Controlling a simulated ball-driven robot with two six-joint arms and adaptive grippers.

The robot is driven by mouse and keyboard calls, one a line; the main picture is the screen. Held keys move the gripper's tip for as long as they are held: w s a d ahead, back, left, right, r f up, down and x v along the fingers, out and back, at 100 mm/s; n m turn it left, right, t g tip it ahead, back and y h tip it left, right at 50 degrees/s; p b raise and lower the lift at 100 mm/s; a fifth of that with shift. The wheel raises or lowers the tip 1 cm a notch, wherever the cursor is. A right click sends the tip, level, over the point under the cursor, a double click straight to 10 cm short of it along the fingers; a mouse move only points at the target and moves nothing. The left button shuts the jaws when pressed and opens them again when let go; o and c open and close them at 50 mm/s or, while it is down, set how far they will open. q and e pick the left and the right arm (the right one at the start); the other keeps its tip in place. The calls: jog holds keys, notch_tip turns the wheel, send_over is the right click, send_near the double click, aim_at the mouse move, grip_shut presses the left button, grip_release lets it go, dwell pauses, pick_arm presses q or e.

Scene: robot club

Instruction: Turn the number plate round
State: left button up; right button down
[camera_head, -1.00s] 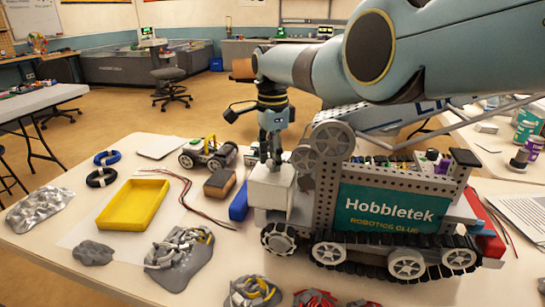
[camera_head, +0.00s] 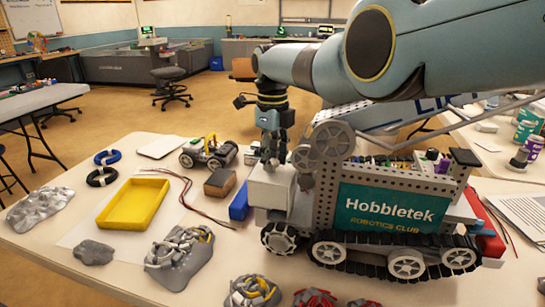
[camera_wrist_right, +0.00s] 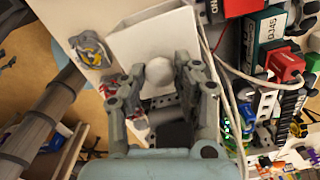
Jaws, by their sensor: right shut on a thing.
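My right gripper (camera_head: 270,153) points down over a white block (camera_head: 270,189) at the left end of the tracked robot on the table. In the right wrist view its fingers (camera_wrist_right: 158,88) are shut on a pale round knob (camera_wrist_right: 159,71), with a white surface (camera_wrist_right: 150,42) beyond it. No number shows on the block's visible faces. A teal plate reading "Hobbletek Robotics Club" (camera_head: 388,212) is on the tracked robot's side. My left gripper is out of view.
A yellow tray (camera_head: 133,222) lies to the left on the table. A blue block (camera_head: 239,202), a brown-topped block (camera_head: 220,182) and a small wheeled robot (camera_head: 208,155) are near the gripper. Red and black wires (camera_head: 188,200) lie between.

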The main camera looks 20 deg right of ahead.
jog(key=shift+r+m, duration=0.1)
jog(key=shift+m, duration=1.9)
jog(key=c, duration=1)
grip_release()
jog(key=shift+o, duration=0.2)
notch_tip(320, 180, up, 12)
jog(key=shift+f, duration=0.2)
